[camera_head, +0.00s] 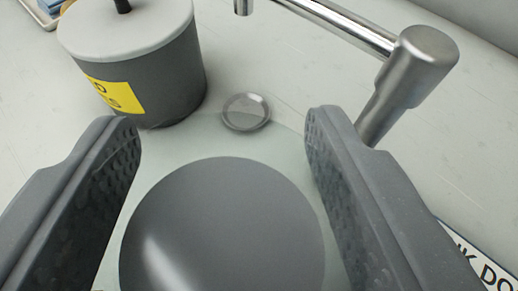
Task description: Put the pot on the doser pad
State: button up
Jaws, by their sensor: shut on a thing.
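The pot (222,225) is between the fingers of my gripper (222,150), seen from above as a smooth dark grey round top with a pale border around it. The fingers stand wide apart, one on each side, and are shut on it. Its lower part is hidden, so I cannot tell how high it is above the surface. A small round shiny disc (246,112) lies just beyond the pot, near the doser's metal arm (345,30). I cannot tell for sure whether this disc is the doser pad or a part of it.
A grey canister (150,80) with a pale lid and yellow label stands at the upper left, close beyond the left finger. The doser's metal post (405,85) rises close beyond the right finger. A partly hidden sign (480,262) is at the lower right. Pale bench is free at far left.

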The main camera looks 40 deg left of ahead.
aim_at(252, 288)
jog(key=shift+w+d+f+b, duration=0.1)
jog(key=shift+d+f+b, duration=0.25)
jog(key=shift+f+b, duration=0.15)
jog(key=shift+d+f+b, duration=0.1)
jog(key=shift+f+b, duration=0.55)
notch_tip(252, 288, down, 2)
jog(key=shift+f+b, duration=0.15)
jog(key=shift+b, duration=1.1)
jog(key=shift+f, duration=0.75)
jog(key=shift+f, duration=0.35)
jog(key=o, duration=1.6)
